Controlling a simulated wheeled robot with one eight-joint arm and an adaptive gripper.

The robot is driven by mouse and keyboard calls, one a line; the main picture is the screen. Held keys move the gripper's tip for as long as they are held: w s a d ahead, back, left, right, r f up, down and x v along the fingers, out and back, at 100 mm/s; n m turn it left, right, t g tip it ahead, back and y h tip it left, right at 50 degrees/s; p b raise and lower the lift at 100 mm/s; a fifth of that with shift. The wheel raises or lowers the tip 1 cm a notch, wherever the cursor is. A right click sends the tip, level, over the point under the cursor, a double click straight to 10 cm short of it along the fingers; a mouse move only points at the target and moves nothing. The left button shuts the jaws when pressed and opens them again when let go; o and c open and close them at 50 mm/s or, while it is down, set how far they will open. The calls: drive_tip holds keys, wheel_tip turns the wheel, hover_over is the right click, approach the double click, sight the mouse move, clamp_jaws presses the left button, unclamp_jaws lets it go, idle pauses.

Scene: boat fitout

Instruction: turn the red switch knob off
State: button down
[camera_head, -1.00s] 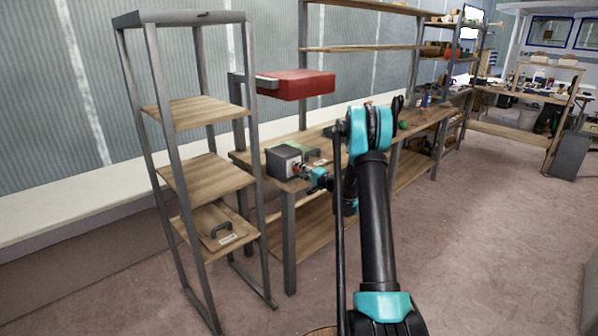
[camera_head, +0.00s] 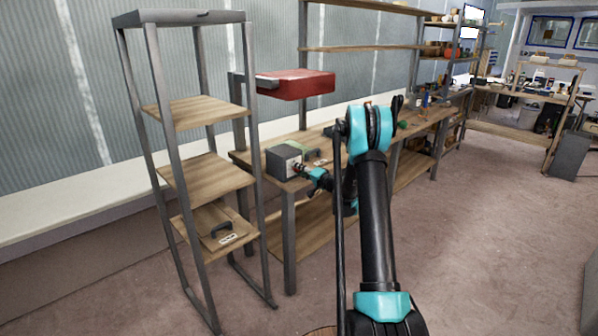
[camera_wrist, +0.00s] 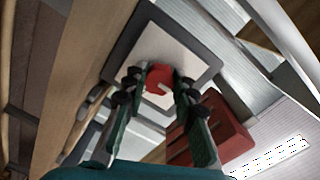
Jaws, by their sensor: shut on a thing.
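The red switch knob (camera_wrist: 159,77) sits on the pale face of a grey switch box (camera_wrist: 181,47) in the wrist view. My gripper (camera_wrist: 155,86) has its two fingers on either side of the knob and is shut on it. The fingertips hide parts of the knob's sides. In the head view the switch box (camera_head: 284,161) stands on the wooden workbench near its left end. My gripper (camera_head: 305,171) reaches its right face there, and the knob is mostly hidden behind the fingers. The knob's exact angle is hard to tell.
A red box-like unit (camera_head: 303,84) is mounted on a grey post above the bench. An open shelf rack (camera_head: 205,172) stands to the left of the bench (camera_head: 418,122). A green object (camera_head: 311,153) lies behind the switch box. Open floor is at the right.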

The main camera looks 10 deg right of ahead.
drive_tip(key=c, duration=1.2)
unclamp_jaws()
drive_tip(key=v, duration=1.2)
drive_tip(key=shift+f, duration=0.1)
drive_tip(key=s+a+r+n+g+h, duration=0.1)
drive_tip(key=s+a+n+g+h, duration=0.3)
drive_tip(key=s, duration=0.7)
drive_tip(key=s+a+r+g+y, duration=0.1)
drive_tip(key=s+a+g, duration=0.2)
drive_tip(key=s+a, duration=0.5)
drive_tip(key=s+d+f+g+h, duration=0.1)
drive_tip(key=s+d+f+h, duration=0.1)
drive_tip(key=s, duration=0.7)
drive_tip(key=s+d+f+n+g+h, duration=0.1)
drive_tip(key=s+d, duration=0.3)
drive_tip(key=s, duration=0.5)
drive_tip(key=s+d+f+n+h, duration=0.1)
drive_tip(key=s+d+f+h, duration=0.2)
drive_tip(key=s, duration=0.6)
drive_tip(key=shift+g+h, duration=0.4)
drive_tip(key=shift+h, duration=0.2)
